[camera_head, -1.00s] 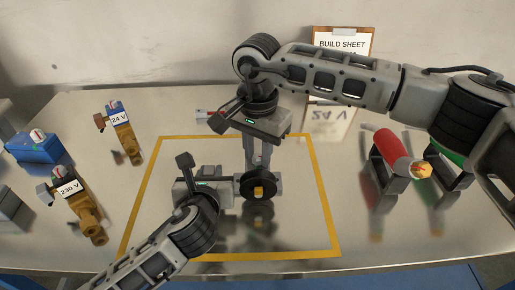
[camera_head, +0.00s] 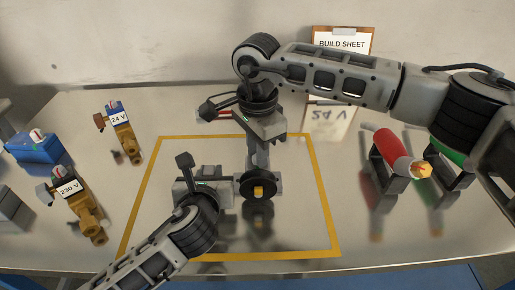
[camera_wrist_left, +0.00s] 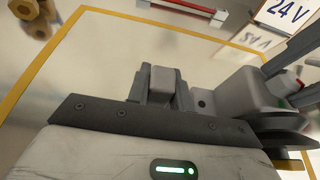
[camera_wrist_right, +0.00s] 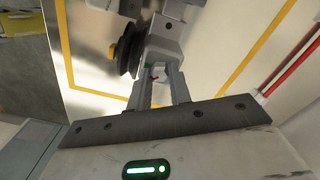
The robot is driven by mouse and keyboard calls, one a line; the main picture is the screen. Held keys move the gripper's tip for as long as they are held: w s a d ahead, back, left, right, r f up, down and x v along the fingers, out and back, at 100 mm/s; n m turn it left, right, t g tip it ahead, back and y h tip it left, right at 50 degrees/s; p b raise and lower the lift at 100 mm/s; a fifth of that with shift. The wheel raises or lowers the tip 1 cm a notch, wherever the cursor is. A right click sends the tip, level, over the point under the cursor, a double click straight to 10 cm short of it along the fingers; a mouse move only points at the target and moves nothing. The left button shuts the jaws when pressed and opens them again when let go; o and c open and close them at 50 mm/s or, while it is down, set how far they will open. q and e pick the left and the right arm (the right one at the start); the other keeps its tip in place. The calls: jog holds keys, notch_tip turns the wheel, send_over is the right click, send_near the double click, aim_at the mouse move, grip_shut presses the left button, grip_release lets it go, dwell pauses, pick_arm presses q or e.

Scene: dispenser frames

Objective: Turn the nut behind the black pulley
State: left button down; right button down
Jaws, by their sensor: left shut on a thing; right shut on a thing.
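The black pulley (camera_head: 263,179) faces the head camera on a grey housing (camera_head: 278,182) inside the yellow outline, with a yellow piece at its middle. It also shows in the left wrist view (camera_wrist_left: 285,139) and the right wrist view (camera_wrist_right: 128,48). My left gripper (camera_head: 228,189) is shut on a grey block (camera_wrist_left: 163,82) at the housing's left side. My right gripper (camera_head: 258,162) points down behind the pulley. Its fingers are shut close to the housing, with small red and green bits between the tips in the right wrist view. The nut itself is mostly hidden by the fingers.
Brown-yellow pieces labelled 24 V (camera_head: 122,128) and 230 V (camera_head: 80,205) and a blue block (camera_head: 38,147) lie left. A red cylinder (camera_head: 390,149) on a black stand is at right. The build sheet (camera_head: 342,42) stands behind. The outlined area's front is clear.

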jog(key=m, duration=0.4)
jog(key=shift+r+m, duration=0.1)
jog(key=shift+m, duration=0.2)
jog(key=m, duration=0.4)
jog(key=shift+m, duration=0.3)
jog(key=c, duration=1.3)
grip_release()
jog(key=shift+a, duration=0.1)
jog(key=shift+s, duration=0.1)
